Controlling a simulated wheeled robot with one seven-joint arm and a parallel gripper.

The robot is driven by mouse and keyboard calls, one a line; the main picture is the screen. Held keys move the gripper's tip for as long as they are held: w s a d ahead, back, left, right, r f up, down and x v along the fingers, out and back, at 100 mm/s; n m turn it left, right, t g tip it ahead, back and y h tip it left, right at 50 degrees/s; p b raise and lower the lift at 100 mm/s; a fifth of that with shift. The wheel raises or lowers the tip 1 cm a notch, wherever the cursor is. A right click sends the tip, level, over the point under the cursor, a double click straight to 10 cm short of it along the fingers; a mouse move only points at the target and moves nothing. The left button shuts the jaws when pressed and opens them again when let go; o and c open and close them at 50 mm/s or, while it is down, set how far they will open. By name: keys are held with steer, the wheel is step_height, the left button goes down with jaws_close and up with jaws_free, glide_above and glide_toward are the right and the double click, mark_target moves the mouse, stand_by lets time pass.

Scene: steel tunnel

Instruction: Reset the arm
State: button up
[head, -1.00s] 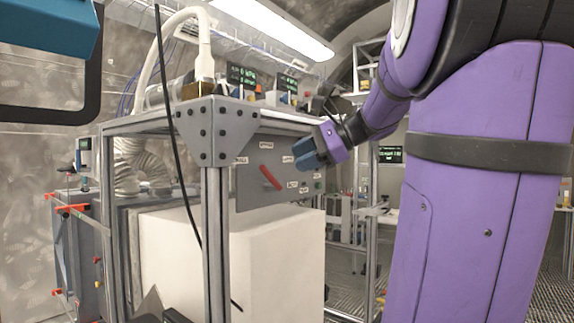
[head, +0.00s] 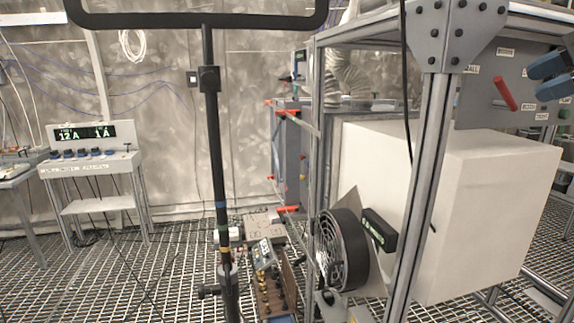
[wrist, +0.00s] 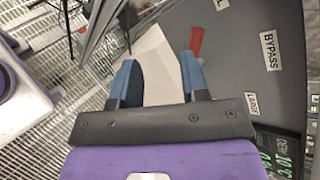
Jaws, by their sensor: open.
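My gripper (head: 551,76) shows at the right edge of the head view, with blue fingers near the grey panel (head: 478,102). In the wrist view my gripper (wrist: 157,82) has its two blue fingers spread apart with nothing between them. A red lever handle (head: 504,94) is on the panel, just left of the fingers in the head view. The red handle also shows in the wrist view (wrist: 197,40), just beyond the right fingertip; whether they touch I cannot tell. Most of my arm is outside the head view.
A metal frame post (head: 425,190) stands before a large white block (head: 480,210). A round black fan (head: 342,250) is low beside it. A black upright stand (head: 214,150) rises in the middle. A console (head: 92,165) stands at left, with open grated floor between.

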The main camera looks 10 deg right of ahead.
steer(key=s+a+f+n+g+h, duration=0.2)
steer(key=s+a+f+n+h, duration=0.1)
steer(key=a+f+n, duration=0.6)
steer(key=s+a+f+n+g+h, duration=0.2)
steer(key=s+a+f+n, duration=0.4)
steer(key=a+f+n, duration=0.3)
steer(key=shift+s+a+f+n+g+h, duration=0.2)
steer(key=shift+a+n+g+h, duration=0.25)
steer(key=shift+a+n, duration=0.4)
steer(key=shift+r, duration=0.1)
